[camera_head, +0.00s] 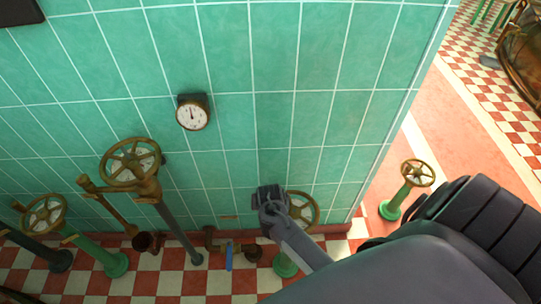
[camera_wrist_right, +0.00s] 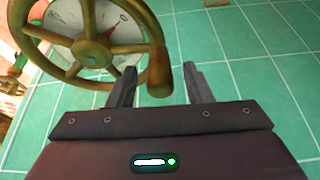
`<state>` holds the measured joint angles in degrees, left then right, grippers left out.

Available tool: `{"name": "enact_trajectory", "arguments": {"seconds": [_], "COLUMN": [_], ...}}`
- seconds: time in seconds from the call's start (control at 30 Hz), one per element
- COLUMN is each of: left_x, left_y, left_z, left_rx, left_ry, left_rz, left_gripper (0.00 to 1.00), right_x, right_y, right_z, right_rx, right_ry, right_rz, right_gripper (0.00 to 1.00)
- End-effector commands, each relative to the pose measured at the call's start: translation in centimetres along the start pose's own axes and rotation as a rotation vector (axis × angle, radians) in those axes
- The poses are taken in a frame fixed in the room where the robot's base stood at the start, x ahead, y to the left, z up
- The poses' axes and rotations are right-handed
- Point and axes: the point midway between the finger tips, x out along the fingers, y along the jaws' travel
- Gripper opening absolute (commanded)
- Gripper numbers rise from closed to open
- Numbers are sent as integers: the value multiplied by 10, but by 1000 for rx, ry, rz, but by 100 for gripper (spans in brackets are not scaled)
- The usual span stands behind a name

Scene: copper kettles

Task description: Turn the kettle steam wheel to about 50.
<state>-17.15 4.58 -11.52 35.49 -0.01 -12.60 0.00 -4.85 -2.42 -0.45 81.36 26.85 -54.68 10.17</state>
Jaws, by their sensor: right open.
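A brass spoked hand wheel (camera_wrist_right: 90,40) with a knob handle (camera_wrist_right: 159,78) fills the upper left of the right wrist view. Behind its spokes is a white dial (camera_wrist_right: 68,18) with a red part; its numbers are too small to read. My right gripper (camera_wrist_right: 160,70) is open, its two fingers either side of the knob, not closed on it. In the head view the wheel (camera_head: 304,209) is partly hidden behind my right gripper (camera_head: 270,192), low by the wall. I cannot tell from markings which wheel is the steam wheel. My left gripper is not in view.
Other brass wheels stand at the left, one high (camera_head: 130,163) and one low (camera_head: 44,214). Another wheel (camera_head: 418,173) on a green post stands at the right. A round gauge (camera_head: 192,114) is on the green tiled wall (camera_head: 235,60). A blue-handled valve (camera_head: 229,257) sits near the floor.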

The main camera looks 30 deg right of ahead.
Motion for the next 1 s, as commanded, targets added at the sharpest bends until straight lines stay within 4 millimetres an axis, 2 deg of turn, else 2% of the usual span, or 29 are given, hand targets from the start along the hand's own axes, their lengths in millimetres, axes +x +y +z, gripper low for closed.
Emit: {"name": "enact_trajectory", "arguments": {"seconds": [0.1, 0.2, 0.47, 0.8, 1.0], "left_x": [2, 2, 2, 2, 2], "left_y": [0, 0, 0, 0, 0], "left_z": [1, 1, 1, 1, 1], "left_rx": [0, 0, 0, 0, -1], "left_ry": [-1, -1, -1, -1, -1], "left_rz": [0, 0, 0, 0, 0], "left_gripper": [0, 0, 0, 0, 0], "right_x": [13, 17, 18, 18, 18], "right_y": [0, 0, 0, 0, 0], "right_z": [0, 0, 0, 0, 0], "right_rx": [1, 1, 1, 0, -1], "right_ry": [0, -1, 0, 0, 0], "right_rz": [0, -1, -1, -1, -1], "right_gripper": [46, 46, 46, 1, 0]}}
